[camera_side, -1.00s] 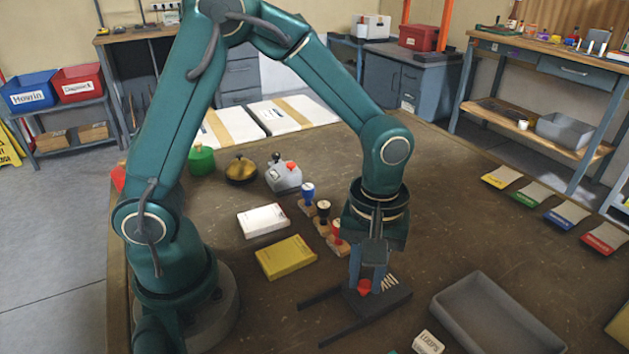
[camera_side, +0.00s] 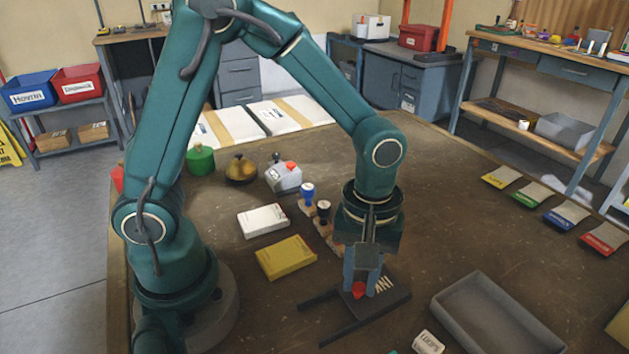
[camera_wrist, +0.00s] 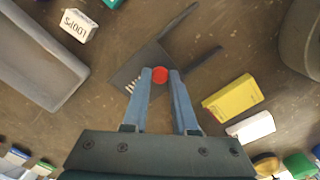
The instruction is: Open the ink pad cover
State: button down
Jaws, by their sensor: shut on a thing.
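The ink pad (camera_side: 395,298) is a flat dark square with pale lettering on its top and a small red knob (camera_side: 358,291). Two dark rails (camera_side: 342,336) stick out from its left side. In the wrist view the dark pad (camera_wrist: 127,73) lies below the fingers, with the rails (camera_wrist: 205,60) pointing up and right. My gripper (camera_side: 361,283) points down over the pad and is shut on the red knob. In the wrist view its blue fingertips (camera_wrist: 160,76) stand on either side of the knob. I cannot tell the cover's edge from the pad beneath it.
A grey tray (camera_side: 445,310) lies to the right, with a small white labelled box (camera_side: 428,342) in front. A yellow box (camera_side: 286,257) and white box (camera_side: 264,220) lie left. Wooden-based stamps (camera_side: 308,199) stand close behind my gripper. Bare table surrounds the rails.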

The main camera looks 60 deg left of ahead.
jog(key=s, duration=0.6)
jog(key=shift+s+r, duration=0.1)
jog(key=shift+s, duration=0.3)
jog(key=c, duration=0.7)
grip_release()
jog(key=shift+r, duration=2.55)
